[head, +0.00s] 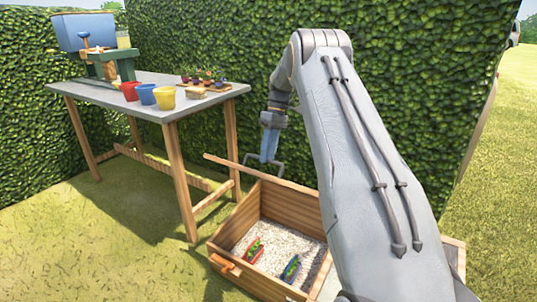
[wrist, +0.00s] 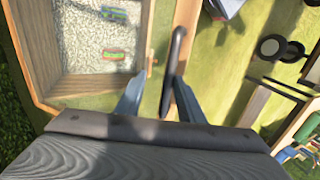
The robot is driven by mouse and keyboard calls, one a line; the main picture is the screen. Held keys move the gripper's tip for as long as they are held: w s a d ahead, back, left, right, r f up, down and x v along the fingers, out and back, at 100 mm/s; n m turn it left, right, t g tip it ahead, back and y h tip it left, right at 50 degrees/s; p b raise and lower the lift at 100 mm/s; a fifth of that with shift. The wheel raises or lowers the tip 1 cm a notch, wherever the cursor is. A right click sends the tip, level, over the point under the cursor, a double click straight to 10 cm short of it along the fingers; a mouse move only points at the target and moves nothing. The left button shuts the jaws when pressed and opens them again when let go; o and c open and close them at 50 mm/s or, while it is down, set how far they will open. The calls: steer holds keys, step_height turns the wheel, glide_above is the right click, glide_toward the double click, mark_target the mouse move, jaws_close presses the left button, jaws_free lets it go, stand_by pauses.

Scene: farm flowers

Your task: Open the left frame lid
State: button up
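The left frame is a wooden box (head: 225,235) with pale gravel in it; its wall (wrist: 32,50) also shows in the wrist view. A wooden rail (head: 225,161), seemingly the lid's edge, rises above the box's back and reaches past its left side. The lid's panel is not clearly visible. A dark handle bar (wrist: 178,60) runs between the fingers of my gripper (wrist: 158,100), nearer the right finger. The fingers are apart, with a gap on the left of the bar. In the head view my gripper (head: 267,158) is at the rail, above the back of the box.
A red-green item (head: 253,250) and a blue-green item (head: 290,267) lie on the gravel. A grey-topped table (head: 155,92) with red, blue and yellow pots stands at the left. A hedge (head: 200,40) closes off the back. Open grass lies at the front left.

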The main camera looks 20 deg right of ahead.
steer(key=v, duration=0.7)
steer(key=shift+d+r, duration=0.2)
steer(key=shift+r, duration=0.2)
stand_by(0.3)
